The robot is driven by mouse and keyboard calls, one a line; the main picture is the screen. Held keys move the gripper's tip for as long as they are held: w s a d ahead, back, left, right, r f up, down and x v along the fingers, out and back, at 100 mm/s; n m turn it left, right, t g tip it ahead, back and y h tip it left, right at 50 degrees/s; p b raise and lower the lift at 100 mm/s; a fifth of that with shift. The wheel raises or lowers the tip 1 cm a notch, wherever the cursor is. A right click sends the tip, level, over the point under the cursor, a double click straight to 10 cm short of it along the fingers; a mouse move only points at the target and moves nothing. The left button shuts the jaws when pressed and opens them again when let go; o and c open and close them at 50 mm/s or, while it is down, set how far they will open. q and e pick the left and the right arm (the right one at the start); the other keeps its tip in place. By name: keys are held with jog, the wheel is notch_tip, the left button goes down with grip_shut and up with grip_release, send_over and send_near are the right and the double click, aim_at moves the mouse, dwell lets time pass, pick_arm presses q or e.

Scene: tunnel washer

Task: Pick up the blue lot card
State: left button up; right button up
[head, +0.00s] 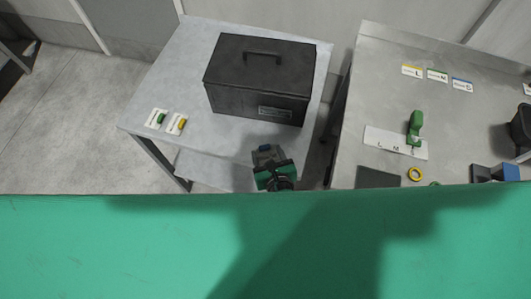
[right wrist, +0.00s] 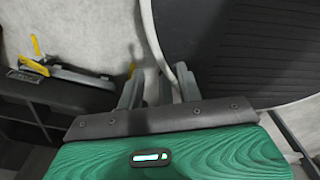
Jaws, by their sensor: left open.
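My left gripper (head: 265,152) is open, low over the front part of the left table, just in front of the black box. A small blue patch (head: 264,148) shows at its fingertips. It looks like part of the blue lot card, but the gripper hides the rest, and I cannot tell whether the fingers touch it. A card with a green piece (head: 157,118) and a card with a yellow piece (head: 176,124) lie at the table's left. My right gripper (right wrist: 158,88) shows in the right wrist view with its fingers apart and nothing seen between them.
The black lidded box (head: 258,80) stands on the left table (head: 185,65). The right table (head: 350,150) holds yellow, green and blue labels (head: 437,76), a white L-M-S plate (head: 385,140) with a green object (head: 415,128), and a yellow ring (head: 415,174). A gap separates the tables.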

pick_arm(q)
jog(key=shift+b+x, duration=0.4)
jog(key=shift+x, duration=0.6)
jog(key=shift+w, duration=0.1)
jog(key=c, duration=1.1)
pick_arm(e)
jog(key=shift+d+f, duration=0.55)
jog(key=shift+f, duration=0.2)
pick_arm(q)
jog(key=shift+r, duration=0.1)
pick_arm(e)
jog(key=shift+a+r, duration=0.1)
